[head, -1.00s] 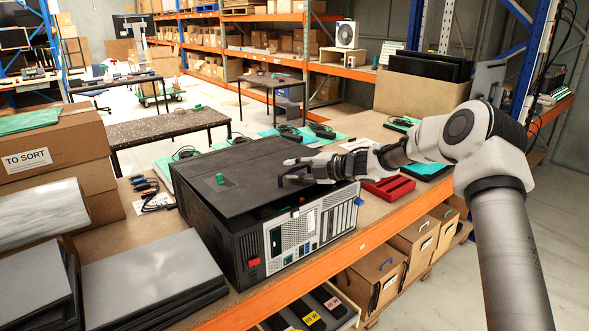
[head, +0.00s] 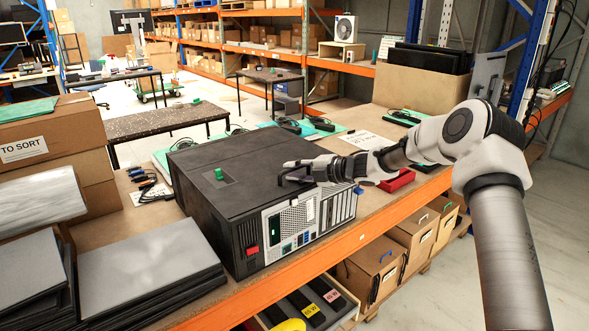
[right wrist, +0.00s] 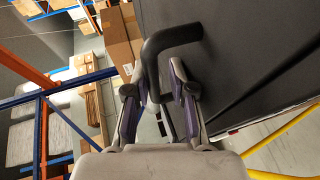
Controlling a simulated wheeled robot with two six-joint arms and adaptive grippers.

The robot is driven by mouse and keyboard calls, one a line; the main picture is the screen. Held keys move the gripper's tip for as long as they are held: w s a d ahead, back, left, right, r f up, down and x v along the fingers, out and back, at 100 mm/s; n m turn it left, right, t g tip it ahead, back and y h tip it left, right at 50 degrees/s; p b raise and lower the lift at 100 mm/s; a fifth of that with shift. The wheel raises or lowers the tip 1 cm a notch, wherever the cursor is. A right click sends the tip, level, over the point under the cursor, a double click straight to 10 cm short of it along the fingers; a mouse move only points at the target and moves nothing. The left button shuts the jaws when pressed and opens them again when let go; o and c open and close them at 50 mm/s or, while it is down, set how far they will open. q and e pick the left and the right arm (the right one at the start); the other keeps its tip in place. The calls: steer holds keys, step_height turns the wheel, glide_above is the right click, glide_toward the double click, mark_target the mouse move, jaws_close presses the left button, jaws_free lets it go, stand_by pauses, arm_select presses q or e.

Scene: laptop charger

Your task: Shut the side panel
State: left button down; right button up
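The computer case (head: 249,243) lies on its side on the bench, with its port side facing the front right. Its dark side panel (head: 235,165) lies on top and looks level with the case rim, with no clear gap along the visible edges. My right gripper (head: 292,170) is over the panel's right part, at its black handle (right wrist: 153,60). In the right wrist view my right gripper (right wrist: 157,82) has its fingers on either side of the handle bar, with some space visible between them. It hides part of the panel in the head view. My left gripper is out of view.
Flat dark sheets (head: 150,270) are stacked left of the case, by cardboard boxes (head: 55,140). The orange bench edge (head: 380,222) runs along the front.

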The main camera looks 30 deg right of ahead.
stand_by(0.3)
steer(key=shift+s+d, duration=0.2)
steer(key=v, duration=1.1)
steer(key=shift+s, duration=0.25)
steer(key=shift+w, duration=0.1)
